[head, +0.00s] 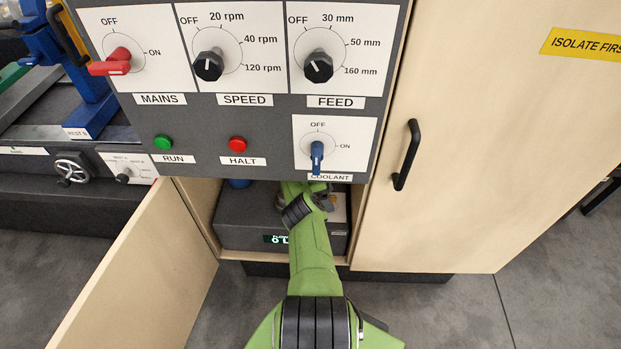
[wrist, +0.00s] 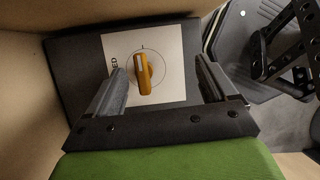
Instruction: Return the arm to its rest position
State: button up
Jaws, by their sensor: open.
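My green arm (head: 313,260) reaches forward into the open lower cabinet, under the control panel. In the head view its far end is hidden below the panel's edge. In the wrist view my gripper (wrist: 161,66) is open, with its two dark fingers wide apart. An orange knob (wrist: 144,75) on a white plate (wrist: 174,82) shows between the fingers, and neither finger touches it in the picture. I cannot tell how deep the fingertips are relative to the knob. The plate is on a dark box (head: 245,215) with a small lit display.
The grey control panel (head: 200,110) with knobs and a blue coolant switch (head: 317,155) overhangs the opening. An open cabinet door (head: 140,270) stands at the left. A closed door (head: 470,150) with a black handle (head: 406,155) is at the right. Floor (head: 450,315) is clear at lower right.

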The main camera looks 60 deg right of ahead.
jog(key=shift+w+d+f+t+h+b, duration=0.1)
jog(key=shift+w+d+f+h+b, duration=0.25)
jog(key=shift+b, duration=0.85)
jog(key=shift+w+d+f+t+y+b, duration=0.1)
jog(key=shift+d+f+b, duration=0.3)
jog(key=shift+b, duration=0.85)
jog(key=shift+w+d+f+t+h+b, duration=0.15)
jog(key=shift+f+b, duration=0.4)
jog(key=shift+b, duration=0.65)
jog(key=shift+d+r+n+h, duration=0.15)
jog(key=shift+n+h, duration=0.15)
jog(key=shift+n, duration=0.4)
jog(key=shift+n+t+p, duration=0.25)
jog(key=shift+n+p, duration=0.05)
